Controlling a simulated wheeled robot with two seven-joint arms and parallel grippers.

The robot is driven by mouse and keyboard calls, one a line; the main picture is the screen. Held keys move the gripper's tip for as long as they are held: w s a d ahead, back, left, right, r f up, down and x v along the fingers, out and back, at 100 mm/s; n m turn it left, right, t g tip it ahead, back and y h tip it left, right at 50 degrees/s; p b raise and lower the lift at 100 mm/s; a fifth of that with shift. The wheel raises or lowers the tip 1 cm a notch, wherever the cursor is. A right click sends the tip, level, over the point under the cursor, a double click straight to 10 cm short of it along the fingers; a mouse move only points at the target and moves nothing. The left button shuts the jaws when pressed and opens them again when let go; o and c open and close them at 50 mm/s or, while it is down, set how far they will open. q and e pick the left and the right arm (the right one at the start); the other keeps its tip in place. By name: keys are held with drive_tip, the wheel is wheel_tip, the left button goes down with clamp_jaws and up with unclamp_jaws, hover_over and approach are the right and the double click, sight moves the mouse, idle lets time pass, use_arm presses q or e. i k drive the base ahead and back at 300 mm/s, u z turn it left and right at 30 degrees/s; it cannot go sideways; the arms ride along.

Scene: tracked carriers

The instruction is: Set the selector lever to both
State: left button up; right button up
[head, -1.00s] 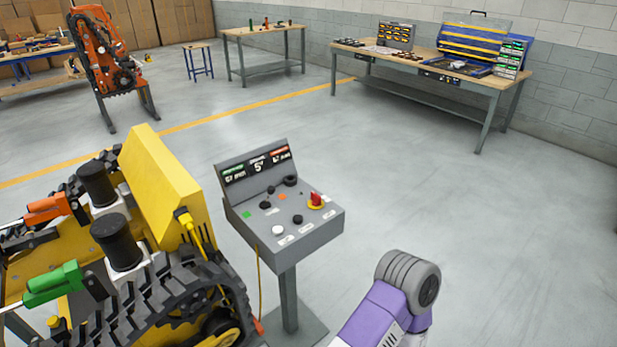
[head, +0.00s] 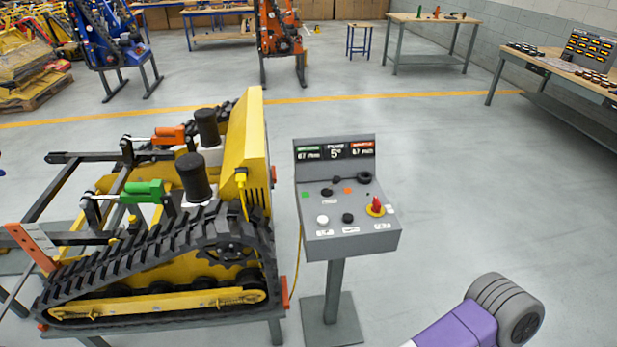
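A grey control console (head: 352,243) stands on a post in the middle of the head view. Its upright panel has a display (head: 335,152) with green, white and red headings. The sloped top carries black knobs, a green and an orange button, a white button (head: 323,219) and a red switch on a yellow ring (head: 376,206). Which of the small black controls is the selector lever, and where it points, I cannot tell. My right arm shows at the bottom right, apart from the console; its gripper is not visible. My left gripper is out of view.
A yellow tracked carrier (head: 258,150) with black tracks stands close left of the console, with a yellow cable between them. Workbenches (head: 432,20) line the back. The floor right of the console is clear.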

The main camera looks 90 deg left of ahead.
sight(337, 179)
drive_tip(key=u, duration=2.1)
